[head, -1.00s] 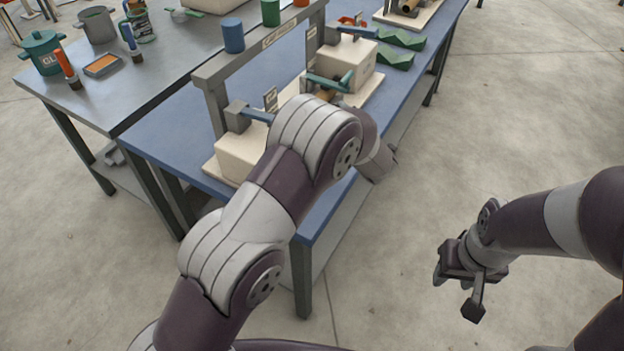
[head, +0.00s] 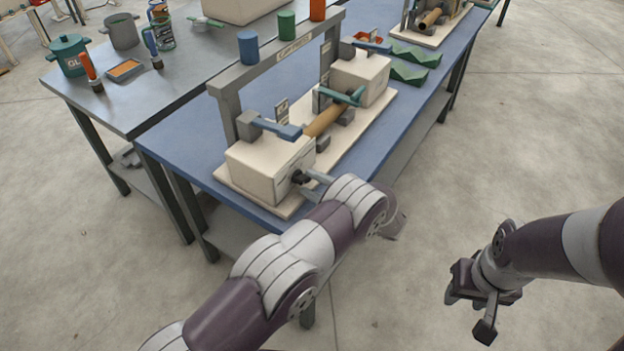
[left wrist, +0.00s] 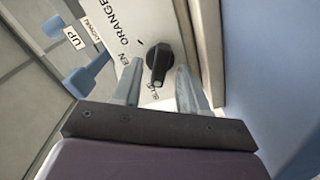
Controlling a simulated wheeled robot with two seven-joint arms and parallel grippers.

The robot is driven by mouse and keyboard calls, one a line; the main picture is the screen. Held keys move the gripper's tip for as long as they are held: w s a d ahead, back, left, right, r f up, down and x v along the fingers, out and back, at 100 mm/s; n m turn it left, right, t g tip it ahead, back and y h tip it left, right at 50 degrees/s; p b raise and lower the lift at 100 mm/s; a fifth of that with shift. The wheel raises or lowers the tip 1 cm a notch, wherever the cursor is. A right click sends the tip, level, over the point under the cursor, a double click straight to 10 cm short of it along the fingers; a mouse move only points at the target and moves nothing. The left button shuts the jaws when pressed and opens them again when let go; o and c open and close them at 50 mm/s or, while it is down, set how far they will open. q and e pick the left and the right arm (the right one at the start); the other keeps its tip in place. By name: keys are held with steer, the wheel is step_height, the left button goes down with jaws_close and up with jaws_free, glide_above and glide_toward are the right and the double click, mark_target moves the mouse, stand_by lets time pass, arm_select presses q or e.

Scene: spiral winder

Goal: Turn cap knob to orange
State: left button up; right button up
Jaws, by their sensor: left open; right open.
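The black cap knob (left wrist: 158,62) sits on the white front panel (left wrist: 125,50) of the winder; in the head view it is a small dark spot (head: 299,177). The panel reads ORANGE, a partly hidden word ending in EN, and a partly hidden BLU. The knob's narrow end and a small white mark lie on the BLU side. My left gripper (left wrist: 160,70) is open, with one finger on each side of the knob; contact cannot be told. In the head view its fingers (head: 316,182) reach the panel. My right gripper (head: 484,307) is open and empty over the floor.
The winder (head: 262,168) stands on a blue table (head: 190,135), with a brown tube, levers and an overhead rack bearing blue, green and orange caps. Open floor lies to the right.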

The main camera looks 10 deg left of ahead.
arm_select(q)
steer(key=shift+w+a, duration=0.1)
steer(key=shift+a, duration=0.25)
steer(key=shift+c, duration=0.3)
jaws_close()
